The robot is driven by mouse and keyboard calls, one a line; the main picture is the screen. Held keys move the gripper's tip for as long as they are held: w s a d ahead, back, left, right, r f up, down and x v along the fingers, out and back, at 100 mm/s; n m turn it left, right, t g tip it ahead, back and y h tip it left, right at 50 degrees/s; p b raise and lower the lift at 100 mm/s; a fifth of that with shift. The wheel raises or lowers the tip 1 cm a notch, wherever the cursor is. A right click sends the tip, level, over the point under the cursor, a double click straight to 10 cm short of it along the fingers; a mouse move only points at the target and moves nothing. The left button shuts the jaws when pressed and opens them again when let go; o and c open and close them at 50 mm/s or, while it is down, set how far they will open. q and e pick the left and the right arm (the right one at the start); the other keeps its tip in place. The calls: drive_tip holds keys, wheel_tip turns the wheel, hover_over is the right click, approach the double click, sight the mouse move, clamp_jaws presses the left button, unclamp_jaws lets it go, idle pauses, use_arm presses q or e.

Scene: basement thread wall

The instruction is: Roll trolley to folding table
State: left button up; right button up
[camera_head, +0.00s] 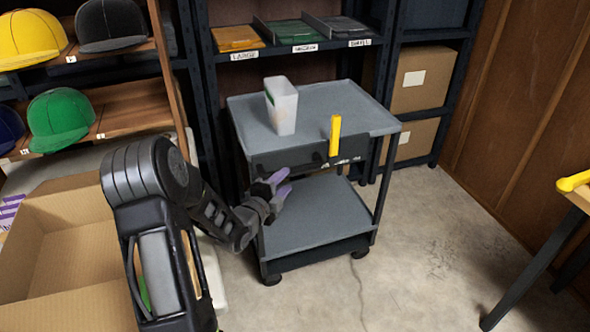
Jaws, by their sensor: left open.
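The grey trolley (352,112) stands on the concrete floor in the centre. It has a top tray, a lower shelf (315,212), a dark front panel and small dark wheels. A whitish container (283,107) with a green mark stands on its top. A yellow upright piece (335,136) shows at its front edge. My left gripper (281,183) is open, with light purple fingertips just below the left part of the front panel. I cannot tell whether it touches the trolley. A table (579,197) with a dark leg is partly in view at the right edge. My right gripper is out of view.
An open cardboard box (60,305) lies at the lower left, beside my left arm. Bare floor (430,255) lies between trolley and table. A yellow object (573,181) rests on the table.

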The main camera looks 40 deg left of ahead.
sight(292, 173)
use_arm(q)
drive_tip(key=shift+w+r, duration=0.2)
drive_tip(key=shift+r, duration=0.1)
drive_tip(key=x, duration=0.6)
drive_tip(key=shift+w, duration=0.3)
drive_tip(key=shift+c, duration=0.5)
clamp_jaws()
drive_tip(key=shift+f, duration=0.1)
idle(0.5)
